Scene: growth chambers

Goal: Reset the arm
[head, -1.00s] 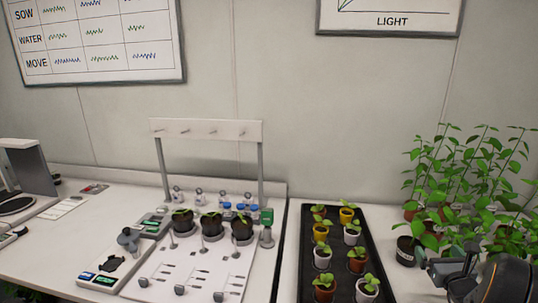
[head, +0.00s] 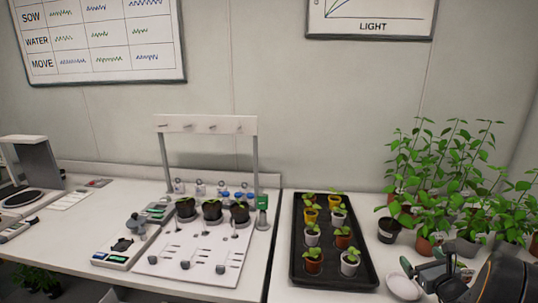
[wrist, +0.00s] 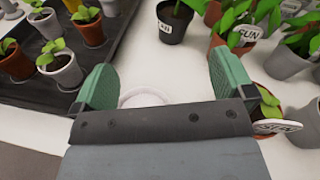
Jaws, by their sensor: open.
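My gripper (head: 452,267) is at the lower right of the head view, above the white bench near its front. In the wrist view my gripper (wrist: 172,88) shows two green fingers spread wide apart with nothing between them. A white round dish (head: 404,286) lies on the bench beside the gripper in the head view. Part of the dish (wrist: 146,98) shows between the fingers in the wrist view, its rest hidden behind the gripper body.
A black tray (head: 297,262) of small potted seedlings stands left of my gripper. Several larger leafy plants (head: 432,243) and a black pot (head: 389,231) stand behind and right. A white rack station (head: 210,124) with dark pots stands further left.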

